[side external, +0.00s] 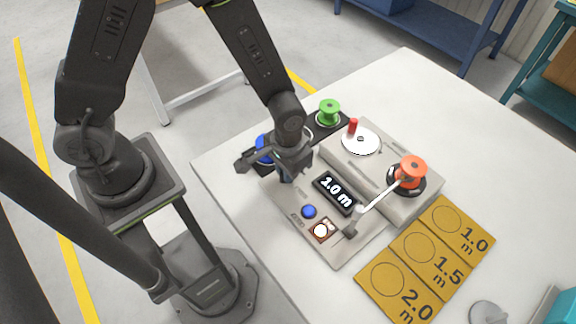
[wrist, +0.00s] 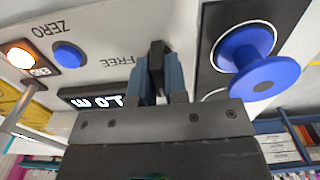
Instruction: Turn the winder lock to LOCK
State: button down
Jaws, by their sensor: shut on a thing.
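The winder lock shows as a small black handle (wrist: 156,57) on the light grey panel (wrist: 120,22) in the wrist view. The word FREE is printed to the left of it there; no LOCK marking is visible. My gripper (wrist: 160,75) is shut on the handle, with a blue-grey finger on each side. In the side external view my gripper (side external: 286,174) reaches down to the back-left end of the winder and hides the lock. How far the handle is turned is hard to tell.
A display (side external: 336,193) reads 1.0 m, near a blue button (side external: 309,212) and a lit button (side external: 321,231). A blue reel (wrist: 258,65) stands close beside my gripper. Yellow length mats (side external: 425,258) lie right.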

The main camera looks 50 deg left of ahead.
jog(key=c, duration=1.2)
grip_release()
jog(key=shift+r, duration=0.1)
notch_tip(320, 180, up, 7)
jog(key=shift+f, duration=0.1)
